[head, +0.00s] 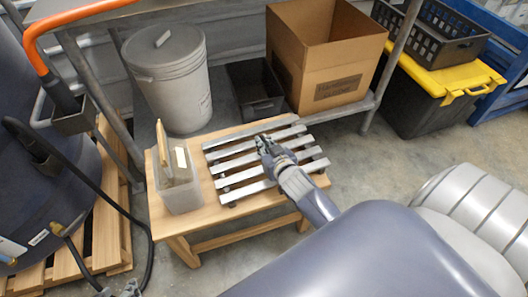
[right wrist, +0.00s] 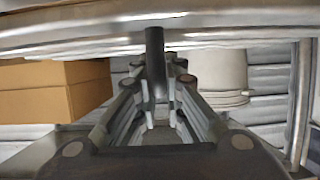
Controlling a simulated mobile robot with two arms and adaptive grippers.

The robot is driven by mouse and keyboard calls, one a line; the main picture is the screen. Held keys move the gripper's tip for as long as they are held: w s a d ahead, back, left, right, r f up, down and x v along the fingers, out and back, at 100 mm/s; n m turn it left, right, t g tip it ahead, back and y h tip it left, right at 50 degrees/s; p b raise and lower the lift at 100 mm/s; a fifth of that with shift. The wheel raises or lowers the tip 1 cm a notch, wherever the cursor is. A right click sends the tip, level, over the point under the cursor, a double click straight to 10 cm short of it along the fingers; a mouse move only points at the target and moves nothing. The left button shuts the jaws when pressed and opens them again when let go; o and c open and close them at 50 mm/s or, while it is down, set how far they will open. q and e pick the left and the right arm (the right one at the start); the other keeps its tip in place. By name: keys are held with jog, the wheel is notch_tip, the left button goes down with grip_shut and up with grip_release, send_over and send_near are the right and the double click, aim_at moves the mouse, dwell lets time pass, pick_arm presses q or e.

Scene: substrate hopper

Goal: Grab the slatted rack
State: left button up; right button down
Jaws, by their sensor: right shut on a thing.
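The slatted rack (head: 238,160), with several pale metal slats, lies on a small wooden table (head: 190,238). My right gripper (head: 264,142) reaches in over the rack's middle from the lower right and is shut on it. In the right wrist view, my right gripper (right wrist: 157,92) has its fingers around a dark upright post, with metal bars of the rack (right wrist: 85,42) across the top. The exact grip is partly hidden.
A clear bin (head: 180,195) with wooden-handled things stands left of the rack. Behind are a lidded grey bucket (head: 172,85), a black crate (head: 256,100) and a cardboard box (head: 340,62). A yellow-lidded tote (head: 425,100) stands at right. A metal post (head: 398,55) rises behind the table.

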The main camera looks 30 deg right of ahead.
jog(key=shift+r, duration=0.25)
